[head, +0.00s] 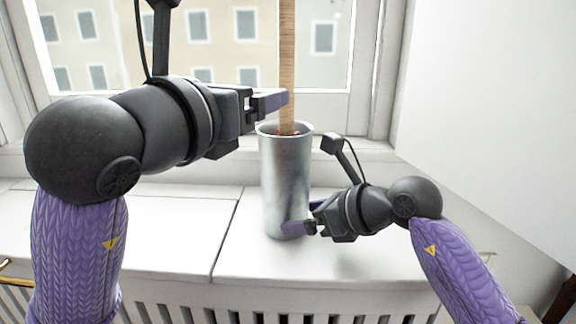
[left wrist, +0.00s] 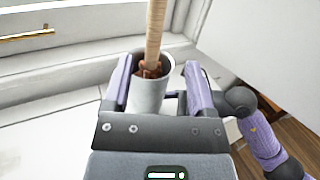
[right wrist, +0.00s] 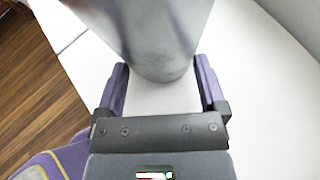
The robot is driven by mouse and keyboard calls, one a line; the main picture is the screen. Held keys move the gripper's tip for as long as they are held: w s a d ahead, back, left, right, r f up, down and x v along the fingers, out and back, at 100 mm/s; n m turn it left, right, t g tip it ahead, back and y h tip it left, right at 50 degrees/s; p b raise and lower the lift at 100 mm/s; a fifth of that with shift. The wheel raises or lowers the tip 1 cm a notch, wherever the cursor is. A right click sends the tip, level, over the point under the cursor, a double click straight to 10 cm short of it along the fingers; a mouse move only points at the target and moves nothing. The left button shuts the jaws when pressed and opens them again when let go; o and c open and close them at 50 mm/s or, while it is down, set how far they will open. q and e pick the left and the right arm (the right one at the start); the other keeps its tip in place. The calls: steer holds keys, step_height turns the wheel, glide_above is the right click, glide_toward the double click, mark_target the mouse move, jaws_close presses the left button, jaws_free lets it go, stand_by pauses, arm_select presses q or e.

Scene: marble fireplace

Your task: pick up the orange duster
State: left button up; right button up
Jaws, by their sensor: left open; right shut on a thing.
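A wooden handle (head: 287,60) stands nearly upright in a tall metal cylinder (head: 286,185) on the white sill. Orange-brown material (left wrist: 150,71) shows at its foot inside the rim, likely the duster's head; most of it is hidden by the cylinder wall. My left gripper (head: 273,102) is open just above the rim. In the left wrist view the handle rises between its spread fingers, not clamped. My right gripper (head: 300,216) is shut on the cylinder near its base; the right wrist view shows a finger on either side of the cylinder (right wrist: 155,35).
The white sill (head: 175,225) is bare on the left. A window (head: 215,45) stands behind the cylinder, and a white panel (head: 490,110) bounds the right. A slatted grille (head: 270,308) runs below the sill's front edge.

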mark_target(287, 121)
arm_select(q)
steer(key=x, duration=1.1)
steer(key=shift+w+f, duration=0.25)
steer(key=shift+f, duration=0.05)
steer(key=shift+a, duration=0.1)
jaws_close()
stand_by(0.6)
